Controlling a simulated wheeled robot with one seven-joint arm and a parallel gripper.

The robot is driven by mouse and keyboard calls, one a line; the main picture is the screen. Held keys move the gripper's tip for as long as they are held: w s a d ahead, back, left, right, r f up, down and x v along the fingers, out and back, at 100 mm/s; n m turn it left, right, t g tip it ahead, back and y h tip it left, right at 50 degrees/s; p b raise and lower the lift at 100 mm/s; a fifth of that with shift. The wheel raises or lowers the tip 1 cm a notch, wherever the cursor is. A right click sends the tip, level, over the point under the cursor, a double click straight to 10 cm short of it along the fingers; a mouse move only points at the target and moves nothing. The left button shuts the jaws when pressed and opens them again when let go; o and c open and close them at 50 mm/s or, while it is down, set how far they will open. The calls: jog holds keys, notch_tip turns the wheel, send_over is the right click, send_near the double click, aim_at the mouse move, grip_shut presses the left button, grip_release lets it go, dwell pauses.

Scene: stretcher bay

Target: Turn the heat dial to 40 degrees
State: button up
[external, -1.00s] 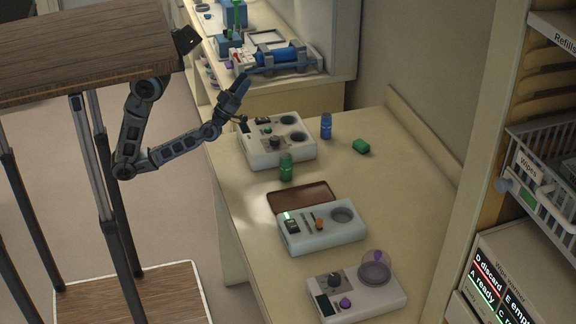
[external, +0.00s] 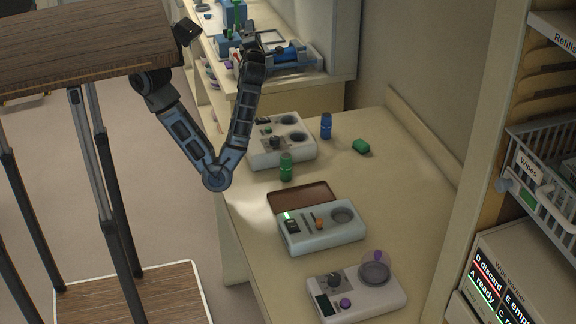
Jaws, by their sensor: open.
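Three pale devices with knobs stand on the bench. The middle device (external: 322,236) has a green-lit display, an orange knob (external: 320,224) and one well. I cannot tell which knob is the heat dial, and no scale is readable. My gripper (external: 249,40) is open, raised at the far end of the bench, away from all three devices.
A green bottle (external: 286,167), blue bottle (external: 326,126) and green block (external: 361,146) stand near the back device. A brown tray (external: 300,194) lies behind the middle device. Shelving with a wire basket (external: 545,180) is at the right. The bench's right side is mostly clear.

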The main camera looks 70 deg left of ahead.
jog(key=w+f+m+h, duration=0.1)
jog(key=w+f+h, duration=0.3)
jog(key=f+h, duration=0.3)
jog(key=m+g+h, duration=0.5)
jog(key=m+h, duration=0.2)
jog(key=h, duration=0.6)
send_over(275, 138)
jog(key=f, duration=2)
jog(key=shift+s+d+f, duration=0.1)
jog(key=shift+d+f, duration=0.1)
jog(key=shift+f, duration=0.2)
jog(key=shift+d+f, duration=0.1)
jog(key=shift+f, duration=0.2)
jog(key=shift+a+f+p, duration=0.2)
jog(key=shift+f+p, duration=0.3)
jog(key=shift+f, duration=3.05)
jog(key=shift+c, duration=0.4)
jog(key=c, duration=1)
jog(key=shift+o, duration=0.2)
